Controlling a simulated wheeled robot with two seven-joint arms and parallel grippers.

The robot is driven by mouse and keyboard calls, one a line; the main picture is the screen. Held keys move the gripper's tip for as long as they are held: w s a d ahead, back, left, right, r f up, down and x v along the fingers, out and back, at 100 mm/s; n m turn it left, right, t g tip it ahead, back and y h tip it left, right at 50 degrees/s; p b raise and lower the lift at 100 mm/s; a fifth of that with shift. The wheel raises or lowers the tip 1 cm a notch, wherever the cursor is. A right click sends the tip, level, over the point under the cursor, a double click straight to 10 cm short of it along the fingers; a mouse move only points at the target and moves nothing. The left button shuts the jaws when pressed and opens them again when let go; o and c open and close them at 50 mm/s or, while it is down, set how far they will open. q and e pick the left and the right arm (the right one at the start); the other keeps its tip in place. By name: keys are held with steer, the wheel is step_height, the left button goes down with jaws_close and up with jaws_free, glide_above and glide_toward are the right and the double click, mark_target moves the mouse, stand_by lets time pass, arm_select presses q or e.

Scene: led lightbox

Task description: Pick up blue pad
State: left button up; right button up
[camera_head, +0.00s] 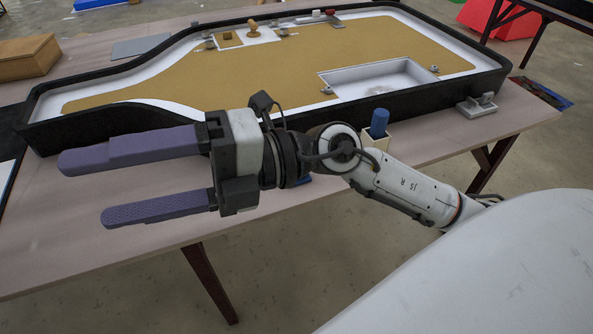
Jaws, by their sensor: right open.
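My right gripper (84,190) reaches in from the right, pointing left above the near part of the table. Its two purple fingers are spread apart with nothing between them. A small blue piece (303,181) shows just below my right wrist, mostly hidden by it; I cannot tell if it is the blue pad. A blue cylinder-like piece (379,120) stands upright in a cream holder (376,138) just behind my right forearm. My left gripper is not in view.
A black-rimmed lightbox tray (487,84) with a tan panel fills the back of the table (180,258). A grey bracket (477,105) stands at its right front corner. A wooden box (27,57) is at the far left.

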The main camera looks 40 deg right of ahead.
steer(key=w+d+f+n+g+h, duration=0.15)
steer(key=w+d+f+h, duration=0.25)
steer(key=d+f+h, duration=0.9)
steer(key=w+d+f+m+h, duration=0.1)
steer(key=d+f+h, duration=0.1)
steer(key=d, duration=0.3)
steer(key=w+d+f+m+h, duration=0.1)
steer(key=w+d+h, duration=0.1)
steer(key=d, duration=0.4)
steer(key=w+d+f+m+t+h, duration=0.1)
steer(key=w+d+f+h, duration=0.1)
steer(key=d, duration=0.3)
steer(key=shift+d+f+h, duration=0.3)
steer(key=shift+d+f, duration=0.05)
steer(key=shift+d, duration=0.05)
steer(key=shift+x, duration=3.05)
steer(key=shift+w+a+r, duration=0.1)
steer(key=shift+w, duration=0.1)
steer(key=c, duration=1.1)
step_height(320, 180, up, 10)
steer(key=shift+r, duration=0.1)
steer(key=shift+c, duration=0.2)
